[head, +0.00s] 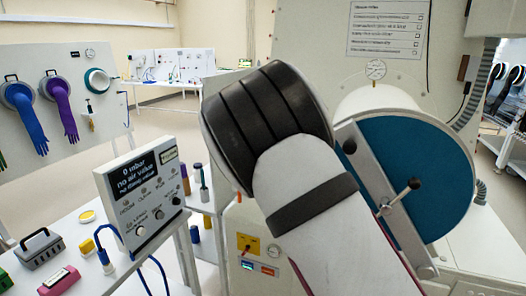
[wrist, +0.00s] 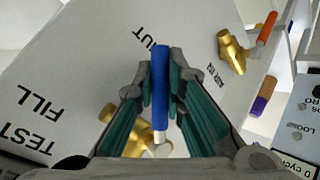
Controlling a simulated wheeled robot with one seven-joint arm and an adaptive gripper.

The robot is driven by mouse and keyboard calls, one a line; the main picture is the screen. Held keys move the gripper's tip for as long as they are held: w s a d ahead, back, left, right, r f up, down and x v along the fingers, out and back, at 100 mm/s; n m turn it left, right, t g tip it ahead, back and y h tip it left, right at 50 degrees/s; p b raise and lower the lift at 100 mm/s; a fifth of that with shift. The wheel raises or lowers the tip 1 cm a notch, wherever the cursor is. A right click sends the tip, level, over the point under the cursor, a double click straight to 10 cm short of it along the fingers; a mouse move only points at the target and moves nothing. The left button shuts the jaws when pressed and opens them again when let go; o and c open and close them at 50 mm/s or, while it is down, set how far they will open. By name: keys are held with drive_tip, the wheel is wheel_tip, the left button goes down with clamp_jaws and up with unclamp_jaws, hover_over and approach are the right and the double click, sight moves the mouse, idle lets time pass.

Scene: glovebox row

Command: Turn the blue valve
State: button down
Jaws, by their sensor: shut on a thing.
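The blue valve shows in the wrist view as a blue lever handle (wrist: 160,95) on a brass valve body (wrist: 122,118). The brass body is partly covered by my gripper's fingers. My gripper (wrist: 160,76) is shut on the blue handle, with one finger on each side of it. The handle points away from the palm, its pale metal end towards the palm. In the head view my own arm hides the gripper and the blue valve.
A second brass valve (wrist: 232,52) with an orange handle (wrist: 266,27) sits to the right on the same grey panel (wrist: 85,60). In the head view, a glovebox with a round blue door (head: 430,150) stands right. A display box (head: 143,195) stands left.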

drive_tip(key=r+n+h, duration=0.1)
drive_tip(key=d+n+g+h+b, duration=0.1)
drive_tip(key=h, duration=0.1)
drive_tip(key=shift+s+d+r, duration=0.15)
drive_tip(key=shift+r, duration=0.25)
drive_tip(key=shift+s+d+r+n+g+h+b, duration=0.1)
drive_tip(key=shift+d+r+n+g+h+b, duration=0.15)
drive_tip(key=shift+r+n+h+b, duration=0.6)
drive_tip(key=shift+s+d+r+n+g+h+b, duration=0.1)
drive_tip(key=shift+r+n+g+h+b, duration=0.15)
drive_tip(key=shift+r+n+h+b, duration=0.6)
drive_tip(key=shift+f+h, duration=0.25)
drive_tip(key=shift+h, duration=0.05)
drive_tip(key=c, duration=1.6)
unclamp_jaws()
drive_tip(key=shift+c, duration=0.2)
drive_tip(key=shift+m, duration=0.3)
drive_tip(key=v, duration=1.2)
